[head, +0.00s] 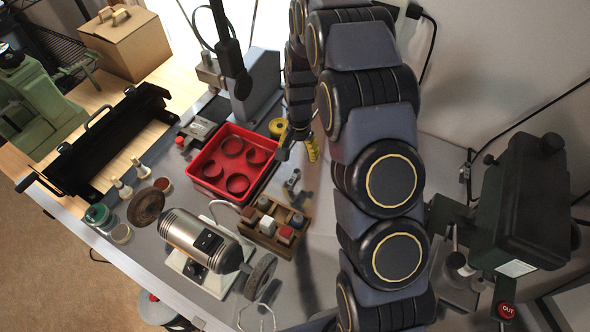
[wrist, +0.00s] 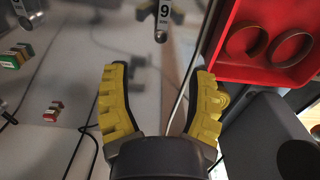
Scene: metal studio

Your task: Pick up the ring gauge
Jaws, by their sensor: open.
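My gripper (wrist: 161,80) is open and empty, its two yellow-padded fingers spread wide in the wrist view. In the head view my gripper (head: 300,148) hangs just right of the red tray. A small grey metal piece with a white "9" label (wrist: 163,16) is at the top of the wrist view, beyond the fingertips and partly cut off. A small metal piece (head: 291,185) beside the tray in the head view looks like the same one. Several dark rings (head: 238,184) lie in the red tray (head: 247,203). I cannot tell for certain which is the ring gauge.
A wooden block with coloured pieces (head: 268,236) and a bench grinder (head: 205,240) stand in front. A black rack (head: 105,145) lies left. A grey stand (head: 258,80) rises behind the tray. A dark green machine (head: 520,205) is at right. Bare grey bench shows around the labelled piece.

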